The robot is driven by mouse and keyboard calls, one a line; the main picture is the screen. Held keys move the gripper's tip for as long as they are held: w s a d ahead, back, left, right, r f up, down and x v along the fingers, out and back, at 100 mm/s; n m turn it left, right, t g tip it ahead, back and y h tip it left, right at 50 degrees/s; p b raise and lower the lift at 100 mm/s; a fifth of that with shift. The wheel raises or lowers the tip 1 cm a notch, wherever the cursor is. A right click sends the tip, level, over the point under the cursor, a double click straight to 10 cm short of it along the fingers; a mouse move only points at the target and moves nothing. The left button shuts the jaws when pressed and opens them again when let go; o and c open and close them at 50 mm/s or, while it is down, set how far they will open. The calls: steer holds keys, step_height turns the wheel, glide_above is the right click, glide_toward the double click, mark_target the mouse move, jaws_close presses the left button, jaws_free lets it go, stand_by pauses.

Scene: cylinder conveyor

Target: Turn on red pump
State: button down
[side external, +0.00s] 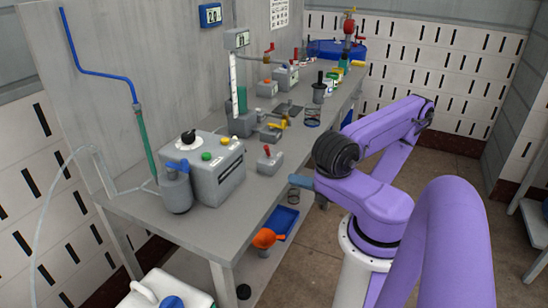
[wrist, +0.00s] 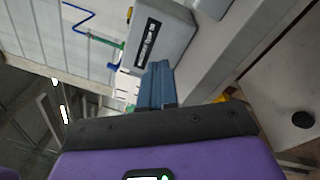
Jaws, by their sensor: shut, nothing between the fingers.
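Several red parts show in the side external view, and I cannot tell for certain which belongs to the red pump. A small grey block with an upright red lever (side external: 267,151) stands near the front edge of the bench. A red device (side external: 349,27) stands at the far end, and another red handle (side external: 270,47) sits on a pipe at the back. My gripper (side external: 299,183) is at the bench's front edge, to the right of and below the small block, touching nothing I can make out. Its blue fingers (wrist: 155,85) are together and empty in the wrist view.
A large grey box (side external: 205,170) with yellow and green knobs stands on the bench (side external: 245,200); it also shows in the wrist view (wrist: 160,35). A grey canister (side external: 175,190) is beside it. An orange item (side external: 265,238) and blue tray (side external: 286,219) are below. Open floor lies right.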

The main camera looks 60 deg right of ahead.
steer(key=shift+s+d+f+m+h, duration=0.15)
steer(key=shift+s+d+m+h, duration=0.1)
steer(key=shift+m+h, duration=0.55)
steer(key=shift+s+d+f+m+h, duration=0.15)
steer(key=shift+d+m+h, duration=0.1)
steer(key=shift+m+h, duration=0.55)
steer(key=shift+s+d+f+m+h, duration=0.15)
steer(key=shift+s+d+m+h, duration=0.1)
steer(key=shift+m+h, duration=0.5)
steer(key=shift+w, duration=0.1)
glide_toward(268, 151)
steer(key=w+a, duration=0.2)
steer(key=w, duration=0.1)
steer(key=w+a+f, duration=0.1)
steer(key=shift+w+a, duration=0.15)
steer(key=shift+w, duration=0.2)
steer(key=shift+w+d+r, duration=0.25)
steer(key=shift+w+d, duration=0.05)
steer(key=shift+d, duration=0.15)
steer(key=shift+w+d+r, duration=0.2)
steer(key=shift+w+d, duration=0.1)
steer(key=shift+d, duration=0.15)
steer(key=shift+w+d+r, duration=0.25)
steer(key=shift+w+d, duration=0.25)
steer(key=shift+d, duration=0.2)
